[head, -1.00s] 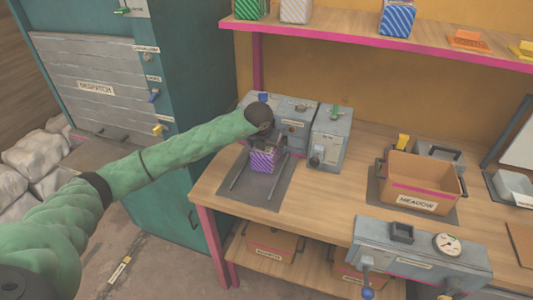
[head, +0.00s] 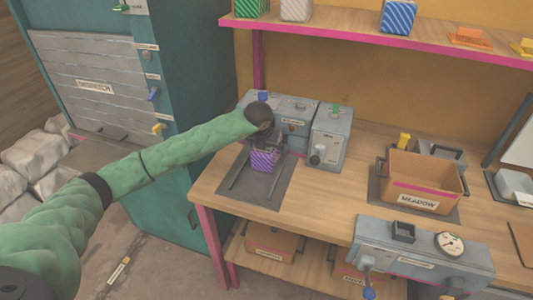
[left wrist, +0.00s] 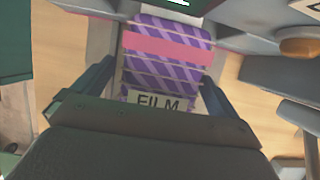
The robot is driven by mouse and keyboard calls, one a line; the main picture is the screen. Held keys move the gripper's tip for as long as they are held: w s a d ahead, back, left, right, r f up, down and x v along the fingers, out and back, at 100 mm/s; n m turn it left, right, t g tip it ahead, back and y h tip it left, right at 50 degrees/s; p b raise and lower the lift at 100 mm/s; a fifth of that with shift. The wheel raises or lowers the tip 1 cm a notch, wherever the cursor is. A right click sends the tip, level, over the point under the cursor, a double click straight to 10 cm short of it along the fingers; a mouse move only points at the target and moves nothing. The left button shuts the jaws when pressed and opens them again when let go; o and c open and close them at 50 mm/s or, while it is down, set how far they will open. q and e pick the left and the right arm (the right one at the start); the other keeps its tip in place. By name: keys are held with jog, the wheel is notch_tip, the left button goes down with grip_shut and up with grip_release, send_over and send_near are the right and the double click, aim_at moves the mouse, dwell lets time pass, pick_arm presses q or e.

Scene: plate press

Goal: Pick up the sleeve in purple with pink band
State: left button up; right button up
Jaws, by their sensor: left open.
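The purple striped sleeve (head: 265,159) stands on a dark mat (head: 240,193) at the left end of the bench, in front of a grey machine. In the left wrist view the purple sleeve (left wrist: 170,70) shows its pink band and a white label reading FILM. My left gripper (head: 265,146) is over the sleeve, reaching down from above. In the left wrist view its open fingers lie to either side of the sleeve's near end. Whether they touch it cannot be told. My right gripper is not in view.
Grey machines (head: 331,140) stand close behind and right of the sleeve. A tan crate labelled MEADOW (head: 423,180) and a grey press with a gauge (head: 420,255) are further right. A pink-edged shelf (head: 350,37) holds other striped sleeves above. Bench between mat and crate is clear.

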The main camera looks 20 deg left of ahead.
pick_arm(q)
jog(key=c, duration=1.3)
